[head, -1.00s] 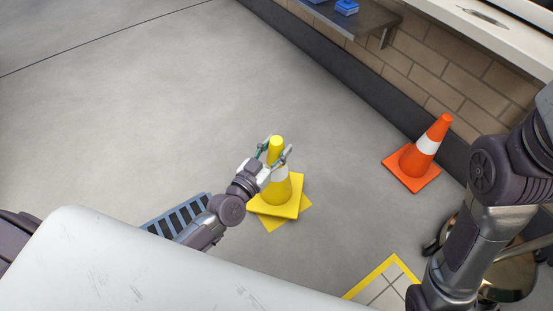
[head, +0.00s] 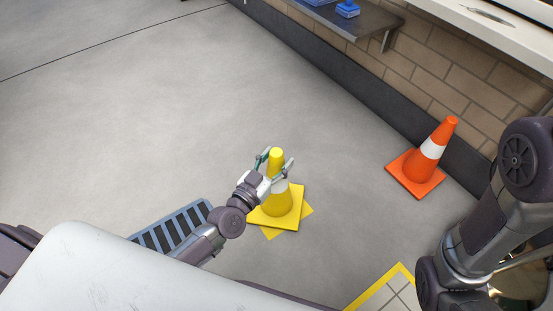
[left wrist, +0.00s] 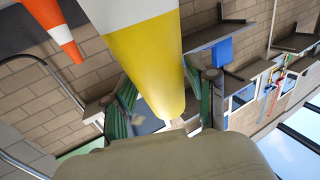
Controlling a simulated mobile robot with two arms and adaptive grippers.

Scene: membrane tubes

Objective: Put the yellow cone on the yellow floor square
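The yellow cone (head: 278,206) with a white band stands upright, its base on the yellow floor square (head: 270,234). Corners of the square show past the base, which is turned relative to it. My left gripper (head: 275,162) is around the cone's upper part, fingers spread on either side. In the left wrist view the yellow cone (left wrist: 148,62) points its tip between the green finger pads of my left gripper (left wrist: 163,105), with a gap visible at the left pad. My right gripper is not in view; only my right arm shows at the right.
An orange cone (head: 425,158) with a white band stands near the wall at the right. A grey-blue slotted grate (head: 172,228) lies left of the yellow cone. A yellow-bordered grid (head: 388,290) is at the bottom. A shelf (head: 365,18) juts from the wall. The floor at upper left is clear.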

